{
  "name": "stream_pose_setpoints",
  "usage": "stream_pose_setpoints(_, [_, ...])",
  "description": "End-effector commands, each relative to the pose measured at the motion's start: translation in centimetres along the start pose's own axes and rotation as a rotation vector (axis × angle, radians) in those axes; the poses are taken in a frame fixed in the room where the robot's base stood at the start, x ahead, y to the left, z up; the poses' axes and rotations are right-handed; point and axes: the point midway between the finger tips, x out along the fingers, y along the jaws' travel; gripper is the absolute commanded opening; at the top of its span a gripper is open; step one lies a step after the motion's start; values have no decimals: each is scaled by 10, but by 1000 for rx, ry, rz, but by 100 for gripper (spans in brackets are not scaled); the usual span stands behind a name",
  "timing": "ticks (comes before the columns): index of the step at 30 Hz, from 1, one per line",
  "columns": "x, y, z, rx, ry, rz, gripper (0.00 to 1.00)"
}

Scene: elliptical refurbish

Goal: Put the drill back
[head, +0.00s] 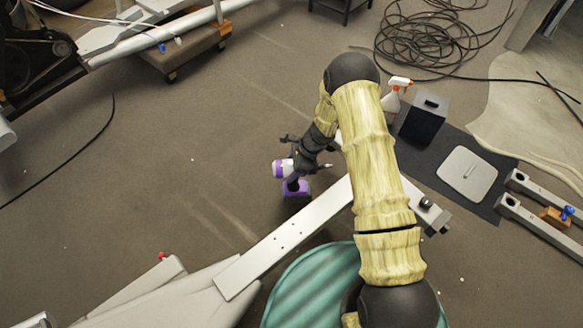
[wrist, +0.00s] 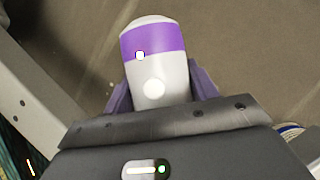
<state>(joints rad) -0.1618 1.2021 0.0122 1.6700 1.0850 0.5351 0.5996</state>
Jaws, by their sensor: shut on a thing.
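The drill (head: 280,169) is white and purple, with a purple base (head: 294,188) below its body. My gripper (head: 301,166) is shut on the drill, left of the long grey metal beam in the head view. In the wrist view the drill (wrist: 153,65) points away from me, its white and purple body in front of the dark gripper housing. Its grip and my fingertips are mostly hidden there. How high the drill is above the floor is hard to tell.
A long grey beam (head: 283,241) crosses below my arm. Coiled black cable (head: 425,40) lies behind. Floor at left is mostly clear.

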Motion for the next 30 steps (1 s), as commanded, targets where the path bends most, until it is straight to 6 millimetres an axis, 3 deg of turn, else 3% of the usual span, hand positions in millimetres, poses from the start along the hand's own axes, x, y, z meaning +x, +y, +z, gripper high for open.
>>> stream_pose_setpoints(4, [5,-1,-2,-1,-2,-1,17])
stream_pose_setpoints(14, [43,-2,-21,-2,-2,-1,17])
stream_pose_setpoints(27, [46,-2,-23,-1,-2,-1,17])
stream_pose_setpoints(28, [47,-1,-24,0,0,1,60])
stream_pose_setpoints(30, [46,-1,-24,0,0,1,73])
